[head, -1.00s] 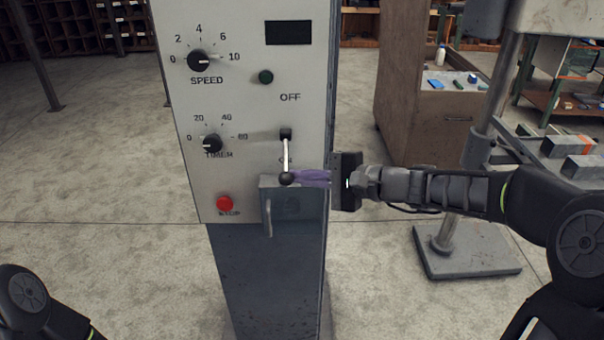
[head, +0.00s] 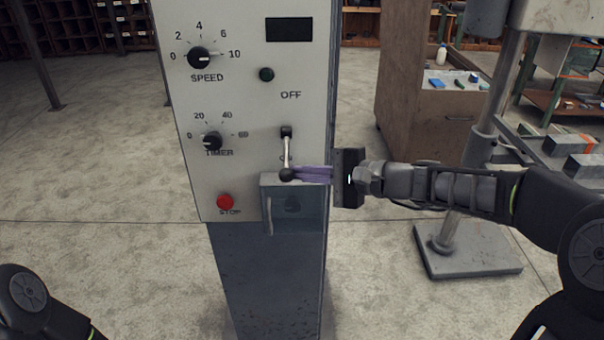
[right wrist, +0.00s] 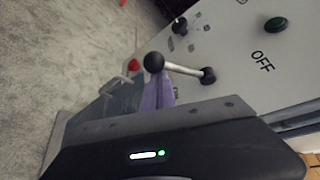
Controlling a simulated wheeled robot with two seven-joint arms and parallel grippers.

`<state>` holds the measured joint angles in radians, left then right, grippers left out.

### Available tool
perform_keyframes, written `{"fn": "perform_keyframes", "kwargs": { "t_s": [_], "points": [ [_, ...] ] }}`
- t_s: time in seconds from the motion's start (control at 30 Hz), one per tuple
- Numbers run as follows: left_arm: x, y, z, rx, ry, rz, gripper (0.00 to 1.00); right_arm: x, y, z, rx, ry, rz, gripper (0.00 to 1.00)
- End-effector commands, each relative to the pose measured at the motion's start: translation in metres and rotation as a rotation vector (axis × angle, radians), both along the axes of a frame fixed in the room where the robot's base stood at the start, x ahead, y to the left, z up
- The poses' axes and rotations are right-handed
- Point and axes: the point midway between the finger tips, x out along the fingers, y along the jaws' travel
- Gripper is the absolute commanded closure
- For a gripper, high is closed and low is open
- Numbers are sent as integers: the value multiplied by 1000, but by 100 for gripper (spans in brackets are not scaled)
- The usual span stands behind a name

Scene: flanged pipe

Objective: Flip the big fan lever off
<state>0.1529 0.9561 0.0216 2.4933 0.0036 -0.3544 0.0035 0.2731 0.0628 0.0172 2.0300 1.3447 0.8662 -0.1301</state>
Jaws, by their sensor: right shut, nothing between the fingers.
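The lever (head: 287,152) is a metal rod with a black pivot and a black ball at its lower end. It hangs down on the control panel (head: 240,100), below the OFF label (head: 291,95). My right gripper (head: 298,174) is shut and empty, its purple fingers reaching in from the right with their tips at the ball. In the right wrist view the lever (right wrist: 183,68) shows with its ball just beyond the purple fingers (right wrist: 157,95); whether they touch cannot be told. The label under the lever is hidden. My left gripper is out of view.
The panel also has a speed knob (head: 199,58), a timer knob (head: 211,141), a green button (head: 267,74) and a red stop button (head: 225,202). A grey box with a handle (head: 268,215) juts out just below the lever. A metal stand (head: 465,250) is at the right.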

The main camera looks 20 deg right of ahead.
Motion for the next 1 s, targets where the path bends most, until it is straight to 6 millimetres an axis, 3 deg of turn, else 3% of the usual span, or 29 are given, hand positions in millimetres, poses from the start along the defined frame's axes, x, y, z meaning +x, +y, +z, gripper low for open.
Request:
{"fn": "perform_keyframes", "kwargs": {
  "t_s": [0.23, 0.47, 1.0],
  "points": [
    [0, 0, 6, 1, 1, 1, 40, -7, 3, 17, 3, 3, 4, 100],
    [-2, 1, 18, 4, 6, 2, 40, -12, 5, 36, 34, 132, 4, 100],
    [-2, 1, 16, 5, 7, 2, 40, -9, 4, 75, 35, 129, 5, 100]
  ]
}}
